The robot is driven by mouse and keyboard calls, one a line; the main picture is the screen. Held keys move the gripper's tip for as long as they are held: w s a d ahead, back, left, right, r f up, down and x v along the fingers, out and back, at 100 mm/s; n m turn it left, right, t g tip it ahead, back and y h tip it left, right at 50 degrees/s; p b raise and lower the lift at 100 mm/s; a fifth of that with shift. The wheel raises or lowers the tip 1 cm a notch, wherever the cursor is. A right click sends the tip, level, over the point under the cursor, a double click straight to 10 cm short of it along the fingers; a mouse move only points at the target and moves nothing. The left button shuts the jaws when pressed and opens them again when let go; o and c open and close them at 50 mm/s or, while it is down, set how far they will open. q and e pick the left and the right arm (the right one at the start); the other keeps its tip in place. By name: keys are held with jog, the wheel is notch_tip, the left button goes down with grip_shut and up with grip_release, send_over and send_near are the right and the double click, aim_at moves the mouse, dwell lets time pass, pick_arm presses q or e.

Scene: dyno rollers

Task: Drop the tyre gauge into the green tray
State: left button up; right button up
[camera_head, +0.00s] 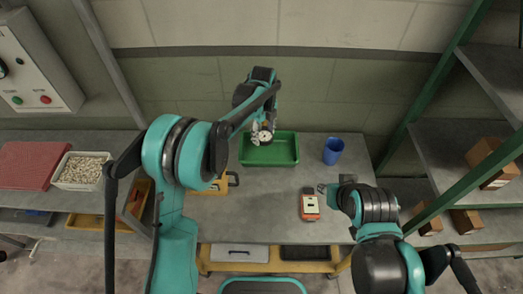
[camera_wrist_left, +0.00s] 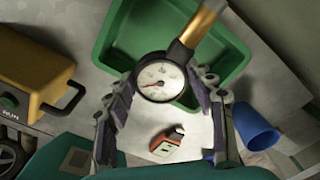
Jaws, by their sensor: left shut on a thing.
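The tyre gauge (camera_wrist_left: 160,79) has a round white dial with a dark rim and a brass stem. It sits between the fingers of my left gripper (camera_wrist_left: 165,85), which is shut on it. In the head view the gauge (camera_head: 264,137) hangs at the left part of the green tray (camera_head: 291,150). The tray also shows behind the gauge in the left wrist view (camera_wrist_left: 118,47); the gap between gauge and tray is hard to judge. My right gripper (camera_head: 330,188) is low over the table beside an orange and white device; its fingers are too small to read.
The orange and white device (camera_head: 310,205) lies on the grey table (camera_head: 265,215). A blue cup (camera_head: 333,151) stands right of the tray. A yellow machine (camera_wrist_left: 30,65) is left of it. A white bin of pale pieces (camera_head: 82,171) and a red case (camera_head: 30,165) lie far left.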

pick_arm(q)
jog(key=b, duration=0.4)
send_over(264, 155)
jog(key=shift+s+f, duration=0.1)
jog(key=shift+f, duration=2.9)
jog(key=o, duration=1.2)
jog(key=shift+o, duration=0.2)
jog(key=shift+r, duration=0.1)
jog(key=r, duration=1.2)
jog(key=shift+s+a, duration=0.1)
jog(key=shift+a, duration=0.1)
